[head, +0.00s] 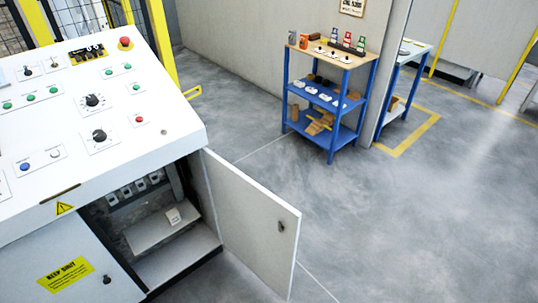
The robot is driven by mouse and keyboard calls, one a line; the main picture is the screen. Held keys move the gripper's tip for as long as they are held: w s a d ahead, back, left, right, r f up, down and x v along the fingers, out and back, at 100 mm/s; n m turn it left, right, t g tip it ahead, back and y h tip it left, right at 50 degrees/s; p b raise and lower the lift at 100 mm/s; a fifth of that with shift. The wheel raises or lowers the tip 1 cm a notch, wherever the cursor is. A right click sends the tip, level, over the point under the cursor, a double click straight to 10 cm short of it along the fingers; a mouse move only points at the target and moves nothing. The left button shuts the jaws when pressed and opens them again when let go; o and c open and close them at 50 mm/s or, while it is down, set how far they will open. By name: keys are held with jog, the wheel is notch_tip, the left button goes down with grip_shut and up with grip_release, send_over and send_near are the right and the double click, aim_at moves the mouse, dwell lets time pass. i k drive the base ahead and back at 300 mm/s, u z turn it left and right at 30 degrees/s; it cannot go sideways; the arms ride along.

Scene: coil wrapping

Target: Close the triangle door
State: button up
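A white control cabinet (170,125) stands at the left. Its right-hand door (252,225) is swung wide open toward the right, with a small dark latch (281,226) near its free edge. Behind it the compartment shows a grey shelf (150,230) with a small white item (173,216) on it and several switches at the back. The left-hand door (60,270) looks shut and bears a yellow "KEEP SHUT" label (66,274). A yellow warning triangle (65,208) is on the panel above it. I cannot tell a triangle mark on the open door. My gripper is not in view.
The sloping console top carries buttons and knobs, including a red mushroom button (125,43). A blue shelf cart (329,97) with bottles and small parts stands beyond, near a wall post. Yellow fence posts (160,40) rise behind the cabinet. Grey floor right of the open door is clear.

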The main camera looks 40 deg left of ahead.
aim_at(248, 214)
jog(key=i, duration=2.65)
jog(key=u, duration=3.8)
jog(key=k, duration=1.05)
jog(key=u, duration=0.15)
